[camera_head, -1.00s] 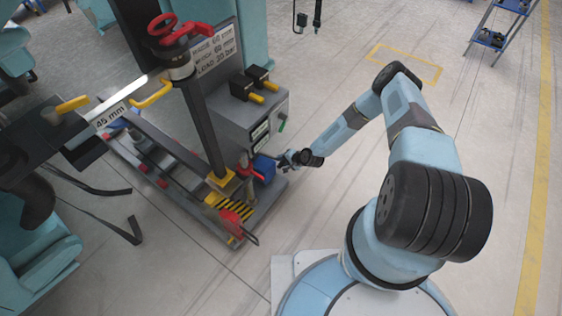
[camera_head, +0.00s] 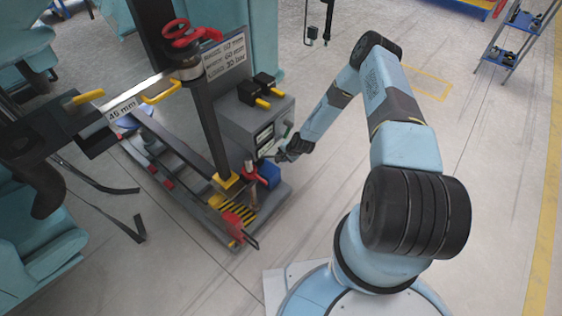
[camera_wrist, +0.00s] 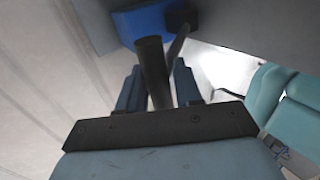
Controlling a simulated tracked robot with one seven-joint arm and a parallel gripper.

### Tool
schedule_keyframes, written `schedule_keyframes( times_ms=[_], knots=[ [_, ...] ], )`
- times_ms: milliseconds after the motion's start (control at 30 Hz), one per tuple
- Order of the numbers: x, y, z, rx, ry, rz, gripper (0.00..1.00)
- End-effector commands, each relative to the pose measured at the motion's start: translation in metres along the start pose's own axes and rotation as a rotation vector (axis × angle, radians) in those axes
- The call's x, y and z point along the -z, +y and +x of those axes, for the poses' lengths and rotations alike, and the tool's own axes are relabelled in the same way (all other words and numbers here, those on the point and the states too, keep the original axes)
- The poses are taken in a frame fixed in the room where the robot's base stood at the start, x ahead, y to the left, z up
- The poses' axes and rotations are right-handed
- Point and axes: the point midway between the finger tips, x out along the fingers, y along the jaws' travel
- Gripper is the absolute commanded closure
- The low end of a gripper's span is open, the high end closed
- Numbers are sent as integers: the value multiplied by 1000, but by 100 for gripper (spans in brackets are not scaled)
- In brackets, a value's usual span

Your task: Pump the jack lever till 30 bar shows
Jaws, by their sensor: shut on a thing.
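My gripper (camera_head: 284,154) is at the right side of the grey jack cart, just above the blue pump block (camera_head: 268,174). In the wrist view, its fingers (camera_wrist: 158,88) stand either side of a dark round bar, the jack lever (camera_wrist: 151,65), and are shut on it. The blue block (camera_wrist: 150,20) shows beyond the lever. In the head view the lever is mostly hidden by my gripper. Small pale display panels (camera_head: 264,138) sit on the grey box; their reading is too small to make out.
A sign plate (camera_head: 225,58) stands behind the dark post (camera_head: 208,125) with the red handwheel (camera_head: 190,32). Yellow-handled black valves (camera_head: 262,92) top the grey box. A red clamp (camera_head: 236,222) is at the cart's front corner.

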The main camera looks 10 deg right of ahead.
Motion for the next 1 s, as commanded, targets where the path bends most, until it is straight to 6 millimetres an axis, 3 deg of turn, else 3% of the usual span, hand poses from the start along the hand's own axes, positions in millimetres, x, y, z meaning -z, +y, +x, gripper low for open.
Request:
schedule_keyframes(
  times_ms=[233,267,500,833,1000],
  knots=[
    [-1,-5,1,7,1,-3,100],
    [-1,-5,1,7,1,-3,65],
    [-1,-4,1,6,0,-3,42],
    [-1,-3,-2,5,-1,-2,40],
    [0,-3,-22,5,-1,-2,40]
  ],
)
